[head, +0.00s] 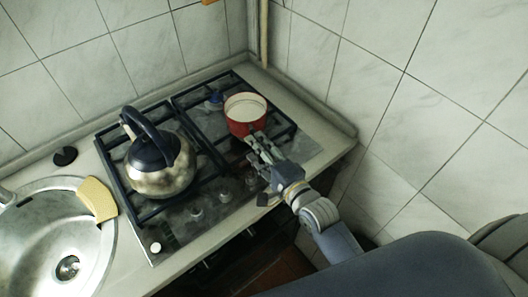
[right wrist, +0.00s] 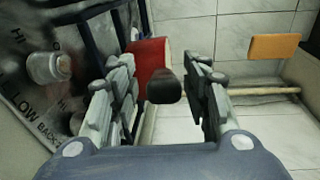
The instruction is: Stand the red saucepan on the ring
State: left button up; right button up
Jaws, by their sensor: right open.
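The red saucepan (head: 244,128) is upright at the right part of the black hob grate (head: 180,99), with a pale inside. In the right wrist view its red side (right wrist: 150,56) is beyond the fingers, and its dark handle (right wrist: 165,89) points at the camera. My right gripper (head: 257,140) is open beside the pan on its near side. In the right wrist view its fingers (right wrist: 160,72) stand on either side of the handle, apart from it as far as I can tell. Any ring under the pan is hidden. My left gripper is not in view.
A steel kettle (head: 160,172) with a dark handle stands on the grate's left part. A blue-topped burner (head: 215,97) shows behind, left of the pan. Control knobs (head: 197,214) line the hob's front. A round sink (head: 40,240) is left; tiled walls close the back and right.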

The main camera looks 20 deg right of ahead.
jog(key=v, duration=1.2)
jog(key=shift+r, duration=0.2)
jog(key=s+f+n+g+h, duration=0.1)
jog(key=s+f+n+g, duration=0.2)
jog(key=f+n+g, duration=0.45)
jog(key=s+d+f+n+g+h, duration=0.3)
jog(key=s+f+n+g, duration=0.15)
jog(key=s+n, duration=0.5)
notch_tip(320, 180, down, 29)
jog(key=s+g+b, duration=0.2)
jog(key=s+d+f+n+g, duration=0.1)
jog(key=s+d+f, duration=0.2)
jog(key=s+f, duration=1.3)
jog(key=shift+s+d+b, duration=0.2)
jog(key=shift+d+b, duration=0.05)
jog(key=shift+b, duration=0.2)
